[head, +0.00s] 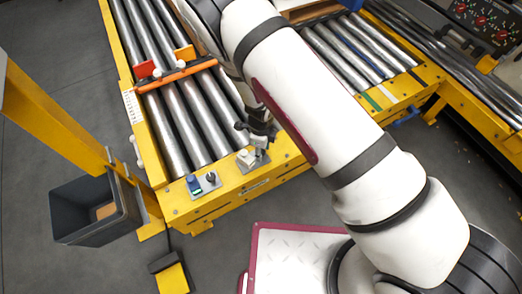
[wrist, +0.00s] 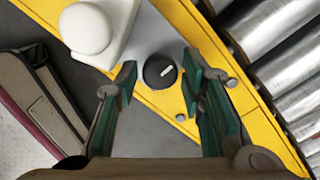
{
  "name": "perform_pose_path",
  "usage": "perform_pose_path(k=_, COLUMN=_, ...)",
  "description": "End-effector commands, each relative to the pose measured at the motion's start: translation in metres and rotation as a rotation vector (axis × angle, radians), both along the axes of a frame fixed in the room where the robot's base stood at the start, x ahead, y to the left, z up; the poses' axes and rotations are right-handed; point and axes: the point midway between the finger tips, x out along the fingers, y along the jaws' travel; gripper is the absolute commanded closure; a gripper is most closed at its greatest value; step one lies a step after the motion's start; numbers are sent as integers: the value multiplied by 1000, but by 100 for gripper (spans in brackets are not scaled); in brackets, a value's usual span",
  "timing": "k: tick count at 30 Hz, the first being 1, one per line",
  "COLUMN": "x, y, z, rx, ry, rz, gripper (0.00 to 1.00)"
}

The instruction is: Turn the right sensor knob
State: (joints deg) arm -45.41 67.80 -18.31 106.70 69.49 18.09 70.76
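A round black knob (wrist: 159,71) with a white pointer line sits on a grey plate on the yellow frame in the wrist view. Beside it on the same plate is a white block with a round white top (wrist: 88,28). My gripper (wrist: 158,66) is open, with its green-padded fingers on either side of the black knob and a gap to it on both sides. In the head view my gripper (head: 257,133) is over the right plate (head: 258,163), by the white block (head: 245,158); the black knob there is hard to make out.
A left plate on the yellow frame carries a blue-green switch (head: 193,184) and another black knob (head: 211,178). Metal rollers (head: 170,125) lie behind. A grey bin (head: 95,212) and yellow post (head: 55,115) stand left. A small bolt (wrist: 180,117) is near my right finger.

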Motion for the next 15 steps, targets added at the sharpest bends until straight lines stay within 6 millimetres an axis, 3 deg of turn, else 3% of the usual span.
perform_pose_path(k=8, x=0, y=0, z=-1, rx=0, ry=0, rz=0, gripper=64)
perform_pose_path(k=13, x=0, y=0, z=-1, rx=0, ry=0, rz=0, gripper=100)
perform_pose_path(k=15, x=0, y=0, z=-1, rx=0, ry=0, rz=0, gripper=100)
